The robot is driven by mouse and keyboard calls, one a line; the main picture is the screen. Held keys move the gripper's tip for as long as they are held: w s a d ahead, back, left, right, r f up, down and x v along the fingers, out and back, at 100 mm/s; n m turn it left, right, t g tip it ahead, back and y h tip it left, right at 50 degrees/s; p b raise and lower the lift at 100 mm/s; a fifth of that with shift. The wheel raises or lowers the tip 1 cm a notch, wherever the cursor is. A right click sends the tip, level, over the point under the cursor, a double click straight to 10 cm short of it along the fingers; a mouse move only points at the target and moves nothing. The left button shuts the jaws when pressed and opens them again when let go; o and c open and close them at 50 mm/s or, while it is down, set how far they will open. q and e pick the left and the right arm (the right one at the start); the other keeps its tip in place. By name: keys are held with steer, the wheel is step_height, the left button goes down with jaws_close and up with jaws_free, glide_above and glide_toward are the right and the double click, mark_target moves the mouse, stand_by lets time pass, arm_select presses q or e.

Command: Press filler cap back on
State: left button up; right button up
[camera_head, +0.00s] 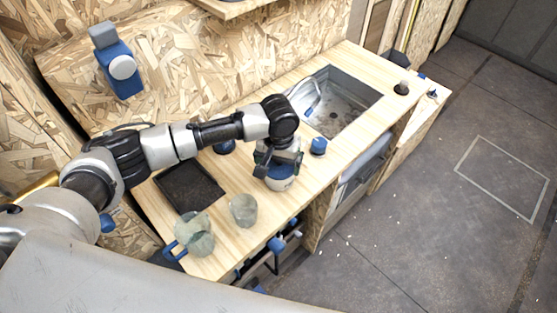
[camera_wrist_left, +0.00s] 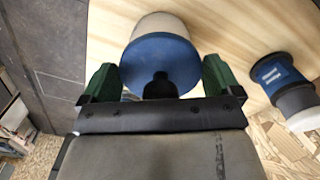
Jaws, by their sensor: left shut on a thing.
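My left gripper (camera_head: 272,163) is low over the wooden counter, at a white canister with a blue top (camera_head: 280,180). In the left wrist view the fingers (camera_wrist_left: 160,85) stand on both sides of this canister's blue part (camera_wrist_left: 160,62), and the gripper is shut on it. A black knob (camera_wrist_left: 160,86) shows on the blue part between the fingers. A small blue cylinder (camera_head: 318,146) stands on the counter just right of the gripper, apart from it. I cannot tell which piece is the filler cap. My right gripper is not in view.
A dark tray (camera_head: 188,188) and two cloudy cups (camera_head: 243,210) (camera_head: 195,238) stand to the left. A sink (camera_head: 335,100) lies behind to the right. A blue-and-white piece (camera_wrist_left: 285,85) shows in the left wrist view. The counter's front edge is close.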

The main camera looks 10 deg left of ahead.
arm_select(q)
steer(key=shift+f+p, duration=0.1)
steer(key=shift+p, duration=0.85)
stand_by(1.0)
stand_by(0.3)
steer(key=o, duration=0.6)
steer(key=shift+o, duration=0.2)
step_height(320, 180, up, 5)
steer(key=p, duration=0.6)
steer(key=shift+r+p, duration=0.95)
steer(key=shift+r, duration=0.05)
jaws_close()
